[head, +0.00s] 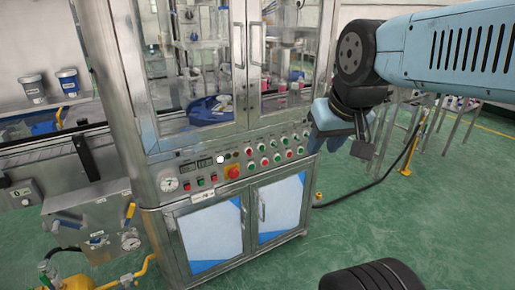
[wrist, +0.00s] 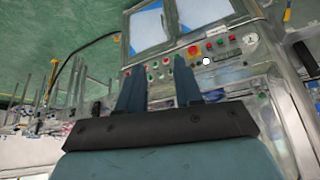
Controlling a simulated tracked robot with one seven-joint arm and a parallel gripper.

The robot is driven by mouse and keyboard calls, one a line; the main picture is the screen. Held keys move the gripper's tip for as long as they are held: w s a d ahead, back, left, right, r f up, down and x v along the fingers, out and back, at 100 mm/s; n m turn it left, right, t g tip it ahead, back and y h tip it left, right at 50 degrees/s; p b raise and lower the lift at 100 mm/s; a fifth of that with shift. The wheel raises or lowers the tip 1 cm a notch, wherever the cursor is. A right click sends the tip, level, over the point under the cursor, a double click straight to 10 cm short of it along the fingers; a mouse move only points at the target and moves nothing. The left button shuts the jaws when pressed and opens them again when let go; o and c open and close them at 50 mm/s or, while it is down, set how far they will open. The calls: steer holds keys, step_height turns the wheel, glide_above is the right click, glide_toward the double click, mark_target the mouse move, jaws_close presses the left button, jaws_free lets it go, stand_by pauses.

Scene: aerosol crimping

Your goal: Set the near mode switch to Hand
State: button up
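The control panel (head: 240,160) is a sloped steel strip on the front of the glass-doored machine, with red and green buttons, a red emergency stop (head: 233,172), small displays and a white round control (head: 220,159). Two small dark controls (head: 231,155) sit right of it; I cannot tell which control is the near mode switch, nor its setting.
Cabinet doors (head: 210,235) lie below the panel and glass doors (head: 280,55) above it. A pressure gauge (head: 169,184) is at its left end. A yellow post (head: 412,150) and a hose lie to the right. Green floor (head: 330,225) is open in front.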

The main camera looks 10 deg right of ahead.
mark_target(263, 149)
steer(key=shift+d, duration=0.15)
steer(key=w+d+f+t, duration=0.2)
steer(key=w+f, duration=0.2)
steer(key=w, duration=0.6)
steer(key=w+d+f+m+t, duration=0.1)
steer(key=w+d+f+t, duration=0.15)
steer(key=w, duration=0.65)
steer(key=w+d+f+t, duration=0.1)
steer(key=w+f, duration=0.3)
steer(key=w, duration=0.6)
steer(key=w+f+m+t+y, duration=0.1)
steer(key=w+f+t+y, duration=0.2)
steer(key=f, duration=0.7)
steer(key=w+f+t+y, duration=0.2)
steer(key=w+f+t, duration=0.1)
steer(key=f, duration=0.7)
steer(key=shift+m, duration=0.3)
steer(key=x, duration=0.9)
steer(key=a+x, duration=0.1)
steer(key=x, duration=0.3)
steer(key=shift+w+r, duration=0.15)
steer(key=shift+r, duration=0.05)
jaws_close()
